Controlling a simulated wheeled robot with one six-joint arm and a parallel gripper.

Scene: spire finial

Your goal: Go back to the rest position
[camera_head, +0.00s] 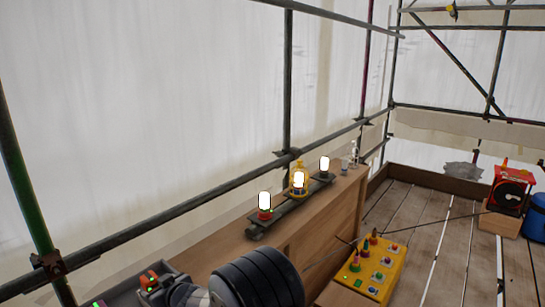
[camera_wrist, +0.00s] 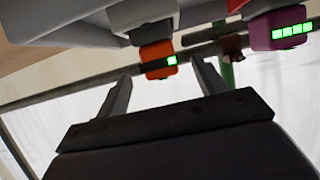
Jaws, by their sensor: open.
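In the wrist view, my gripper (camera_wrist: 160,72) shows two grey fingers spread apart on a dark plate, with nothing held between them. An orange block with a small green light (camera_wrist: 157,60) shows between and beyond the fingertips; I cannot tell the exact gap. A purple block with green bars (camera_wrist: 278,28) is at the upper right of that view. In the head view, the ribbed dark part at the bottom is my arm, and the fingers cannot be made out there. The orange block (camera_head: 149,280) shows close to my arm at the lower left.
A wooden bench (camera_head: 300,238) carries a rail with several glowing lamps (camera_head: 264,203). A yellow box with coloured knobs (camera_head: 370,269) stands right of my arm. Scaffold poles (camera_head: 287,80) run along the sheeting. A red device (camera_head: 510,190) and blue drum (camera_head: 536,217) are far right. Plank floor lies open between.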

